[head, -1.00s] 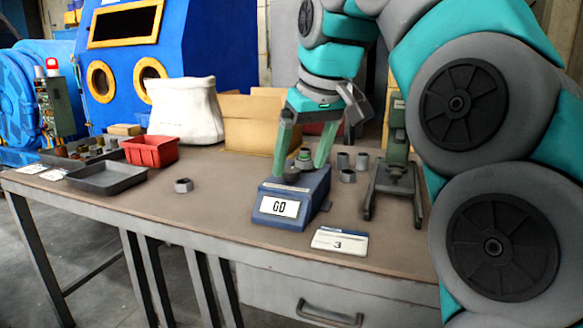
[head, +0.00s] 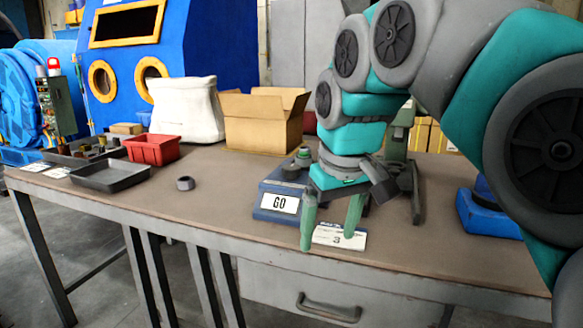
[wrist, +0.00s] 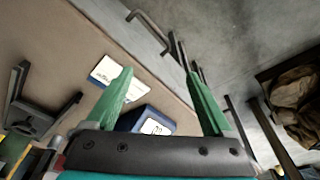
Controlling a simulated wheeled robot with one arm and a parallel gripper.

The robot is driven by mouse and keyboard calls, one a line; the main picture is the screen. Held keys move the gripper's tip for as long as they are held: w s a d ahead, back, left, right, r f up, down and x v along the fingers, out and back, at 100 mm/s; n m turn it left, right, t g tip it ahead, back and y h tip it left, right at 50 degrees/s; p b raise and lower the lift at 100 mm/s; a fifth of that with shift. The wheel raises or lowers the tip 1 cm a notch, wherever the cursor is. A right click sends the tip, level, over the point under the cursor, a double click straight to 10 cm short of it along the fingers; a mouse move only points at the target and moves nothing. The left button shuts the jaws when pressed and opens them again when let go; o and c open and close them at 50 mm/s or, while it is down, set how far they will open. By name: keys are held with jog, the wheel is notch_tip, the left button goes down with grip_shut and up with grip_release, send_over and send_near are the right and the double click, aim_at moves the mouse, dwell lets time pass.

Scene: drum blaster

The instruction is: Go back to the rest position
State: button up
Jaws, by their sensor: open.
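My gripper (head: 331,236) is open and empty. In the head view it hangs with its green fingers pointing down at the table's front edge, in front of the blue device with the "GO" display (head: 279,203). A small part with a green top (head: 303,156) sits on that device, partly hidden by my arm. In the wrist view my gripper's two fingers (wrist: 160,77) are spread wide with nothing between them but the table edge and floor.
A white card marked 3 (head: 328,238) lies on the table beside the device. A grey stand (head: 416,190) and a blue object (head: 490,215) are to the right. A hex nut (head: 186,183), black tray (head: 108,177), red bin (head: 152,149), white bag (head: 187,110) and cardboard box (head: 263,122) are left and behind.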

jog(key=s+d+f+m+g, duration=0.2)
jog(key=s+d+f, duration=0.2)
jog(key=s+f, duration=0.8)
jog(key=s+d+f+m+g, duration=0.2)
jog(key=s+d+f, duration=0.3)
jog(key=s+f, duration=0.7)
jog(key=shift+f+m+h, duration=0.15)
jog(key=shift+m+h, duration=0.25)
dwell(1.0)
